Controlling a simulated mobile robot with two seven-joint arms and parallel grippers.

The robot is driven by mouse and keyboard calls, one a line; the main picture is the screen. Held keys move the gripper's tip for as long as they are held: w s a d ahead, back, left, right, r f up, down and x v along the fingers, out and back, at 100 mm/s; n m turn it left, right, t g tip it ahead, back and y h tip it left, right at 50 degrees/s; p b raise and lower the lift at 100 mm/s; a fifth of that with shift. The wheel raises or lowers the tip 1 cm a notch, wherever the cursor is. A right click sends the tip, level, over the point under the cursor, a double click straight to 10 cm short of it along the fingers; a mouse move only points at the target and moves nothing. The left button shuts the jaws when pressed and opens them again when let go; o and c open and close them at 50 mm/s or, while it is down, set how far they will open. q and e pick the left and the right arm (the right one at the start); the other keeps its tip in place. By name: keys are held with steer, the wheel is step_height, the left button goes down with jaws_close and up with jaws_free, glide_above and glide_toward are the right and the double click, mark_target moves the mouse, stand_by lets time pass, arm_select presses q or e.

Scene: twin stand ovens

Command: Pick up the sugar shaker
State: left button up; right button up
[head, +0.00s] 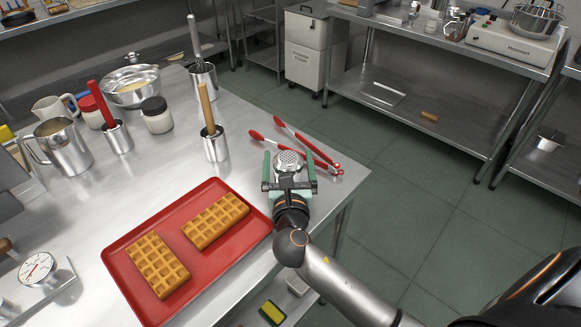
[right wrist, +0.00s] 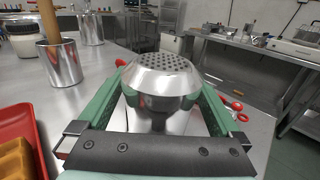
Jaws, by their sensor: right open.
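The sugar shaker (head: 289,160) is a silver metal shaker with a perforated domed top. It stands upright near the right edge of the steel table. My right gripper (head: 289,172) is open around it, with a green finger on either side. In the right wrist view the shaker (right wrist: 160,82) sits between the two green fingers (right wrist: 162,105), its dotted top facing up. I cannot tell whether the fingers touch it. The lower part of the shaker is partly hidden by the gripper. My left gripper is not in view.
Red-handled tongs (head: 307,146) lie just behind the shaker. A red tray (head: 226,261) with two waffles is to the left. A steel cup (head: 215,147) with a wooden-handled tool stands behind left. The table edge (head: 345,200) is close on the right.

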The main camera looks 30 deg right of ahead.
steer(key=shift+c, duration=0.2)
steer(key=shift+r, duration=0.1)
steer(key=c, duration=1.4)
